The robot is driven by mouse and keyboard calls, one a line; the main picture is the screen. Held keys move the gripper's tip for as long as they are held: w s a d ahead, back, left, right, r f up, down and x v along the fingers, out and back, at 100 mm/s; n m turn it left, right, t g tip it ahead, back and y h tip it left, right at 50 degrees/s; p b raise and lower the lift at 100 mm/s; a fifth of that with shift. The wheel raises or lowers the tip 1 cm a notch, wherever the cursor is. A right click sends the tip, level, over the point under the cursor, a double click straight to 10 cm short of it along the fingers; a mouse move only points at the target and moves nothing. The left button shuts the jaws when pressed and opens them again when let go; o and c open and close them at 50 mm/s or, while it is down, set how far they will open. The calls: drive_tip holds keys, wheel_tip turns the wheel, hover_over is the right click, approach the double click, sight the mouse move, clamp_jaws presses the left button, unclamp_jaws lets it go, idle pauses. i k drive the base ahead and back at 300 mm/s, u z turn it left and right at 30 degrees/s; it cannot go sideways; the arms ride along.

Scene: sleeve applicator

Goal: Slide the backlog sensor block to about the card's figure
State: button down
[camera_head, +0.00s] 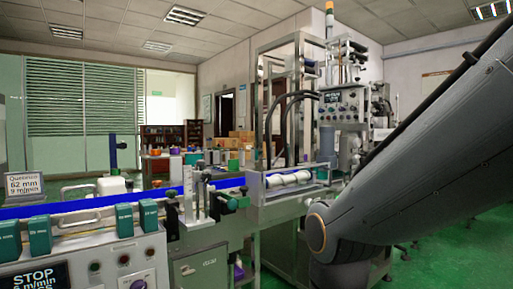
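Several teal boxes (123,220) sit along the belt's front side. No scale is readable here. My grey arm fills the right side, and my gripper is outside the picture.
A control panel (95,268) with knobs and a "STOP" display is below the belt at the front left. A metal bracket assembly (195,200) stands by the belt's middle. The tall applicator machine (300,110) rises behind. Green floor (455,245) shows at the right.

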sight(196, 174)
drive_tip(key=z, duration=0.1)
drive_tip(key=i, duration=1.1)
drive_tip(key=u, duration=1.35)
